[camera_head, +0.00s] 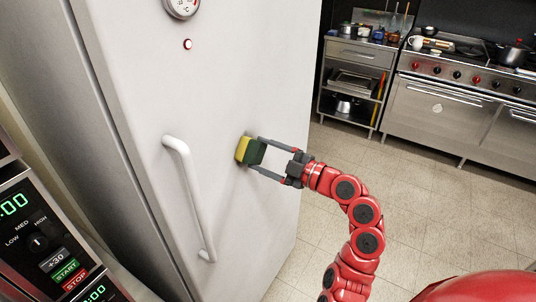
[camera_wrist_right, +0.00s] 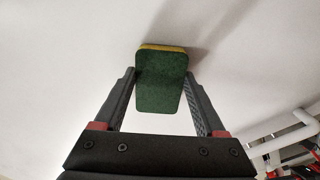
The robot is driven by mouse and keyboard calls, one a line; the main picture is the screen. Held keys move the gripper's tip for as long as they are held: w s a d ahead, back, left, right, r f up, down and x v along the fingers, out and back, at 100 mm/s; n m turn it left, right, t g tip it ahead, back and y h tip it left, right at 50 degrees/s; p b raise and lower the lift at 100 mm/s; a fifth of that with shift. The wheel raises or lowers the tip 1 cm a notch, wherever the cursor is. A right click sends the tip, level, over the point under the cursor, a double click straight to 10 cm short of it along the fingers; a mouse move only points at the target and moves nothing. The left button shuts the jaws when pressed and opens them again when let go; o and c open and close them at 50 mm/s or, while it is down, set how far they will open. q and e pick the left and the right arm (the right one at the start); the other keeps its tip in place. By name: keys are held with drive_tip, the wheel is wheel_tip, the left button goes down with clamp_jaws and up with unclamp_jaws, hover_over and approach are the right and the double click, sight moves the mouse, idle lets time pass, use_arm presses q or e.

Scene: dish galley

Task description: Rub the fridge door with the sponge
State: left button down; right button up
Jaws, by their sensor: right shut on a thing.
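The sponge (camera_head: 251,150) is yellow on one side and dark green on the other. My right gripper (camera_head: 256,151) is shut on it, with a finger on each side. The sponge's yellow side faces the white fridge door (camera_head: 225,95) and looks to be at or very near its surface, to the right of the handle (camera_head: 190,195). In the right wrist view the sponge's green side (camera_wrist_right: 160,85) faces me between the fingers, with a thin yellow edge against the white door (camera_wrist_right: 60,60). Whether it fully touches is hard to tell. My left gripper is not in view.
A dial (camera_head: 182,7) and a red light (camera_head: 187,44) sit high on the door. A microwave panel (camera_head: 45,240) stands at the lower left. A steel shelf unit (camera_head: 355,75) and a stove (camera_head: 450,100) stand at the back right. The tiled floor (camera_head: 420,180) between is clear.

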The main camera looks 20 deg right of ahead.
sight(251, 157)
drive_tip(key=shift+s+a+f+b, duration=0.1)
drive_tip(key=shift+s+a+b, duration=0.55)
drive_tip(key=shift+s+a, duration=0.65)
drive_tip(key=shift+a, duration=0.35)
drive_tip(key=shift+r+b, duration=0.45)
drive_tip(key=shift+r, duration=0.45)
drive_tip(key=shift+w+d+f+b, duration=0.1)
drive_tip(key=shift+w+d+b, duration=0.15)
drive_tip(key=shift+b, duration=0.25)
drive_tip(key=d+b, duration=0.1)
drive_tip(key=w+b, duration=0.1)
drive_tip(key=shift+d+f+b, duration=0.15)
drive_tip(key=shift+d+b, duration=0.15)
drive_tip(key=shift+d, duration=0.05)
drive_tip(key=shift+w+d+b, duration=0.5)
drive_tip(key=shift+d+b, duration=0.05)
drive_tip(key=s+d+b, duration=0.2)
drive_tip(key=d+b, duration=0.3)
drive_tip(key=d, duration=0.1)
drive_tip(key=shift+s+d+r+b, duration=0.2)
drive_tip(key=shift+r+b, duration=0.05)
drive_tip(key=shift+b, duration=0.15)
